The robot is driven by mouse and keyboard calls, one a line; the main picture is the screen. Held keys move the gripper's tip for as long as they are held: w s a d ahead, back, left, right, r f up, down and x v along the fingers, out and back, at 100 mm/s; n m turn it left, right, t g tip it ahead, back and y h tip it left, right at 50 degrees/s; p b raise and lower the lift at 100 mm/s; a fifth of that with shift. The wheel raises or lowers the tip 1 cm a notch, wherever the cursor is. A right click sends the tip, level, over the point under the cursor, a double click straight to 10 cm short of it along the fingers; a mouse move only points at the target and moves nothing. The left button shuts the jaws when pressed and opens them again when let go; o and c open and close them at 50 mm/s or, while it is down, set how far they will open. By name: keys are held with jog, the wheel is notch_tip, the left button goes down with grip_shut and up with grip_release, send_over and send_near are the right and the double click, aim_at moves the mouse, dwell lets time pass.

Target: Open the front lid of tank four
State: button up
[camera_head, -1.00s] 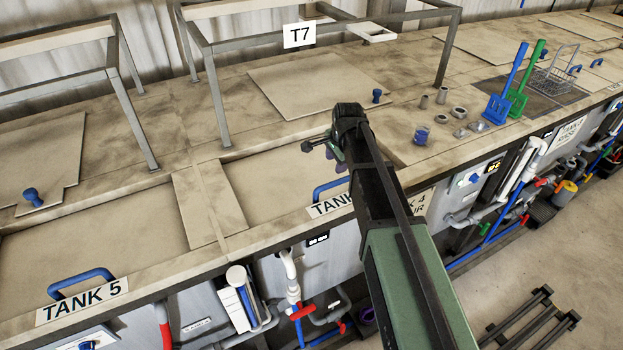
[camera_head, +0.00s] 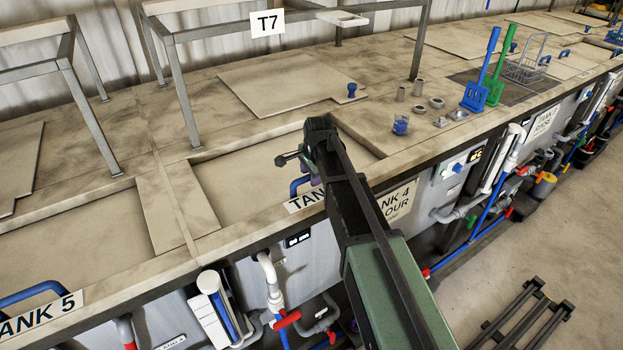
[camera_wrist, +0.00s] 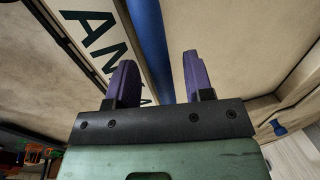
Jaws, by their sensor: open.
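The front lid of tank four (camera_head: 238,172) is a flat beige panel lying shut in its recess in the head view. Its blue handle (camera_head: 295,187) stands at the front edge above a white label (camera_head: 303,201) reading "TANK", partly hidden by my arm. My gripper (camera_head: 305,166) is just above and beside this handle. In the wrist view, my gripper's two purple fingers (camera_wrist: 159,62) are apart and empty. I cannot tell the remaining gap.
A metal frame with a T7 sign (camera_head: 267,22) stands behind the lid. The tank 5 lid (camera_head: 65,230) is at left. Metal fittings (camera_head: 419,109), a blue brush (camera_head: 480,85) and a green one (camera_head: 500,75) stand at right. Pipes (camera_head: 272,285) line the front.

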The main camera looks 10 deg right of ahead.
grip_shut()
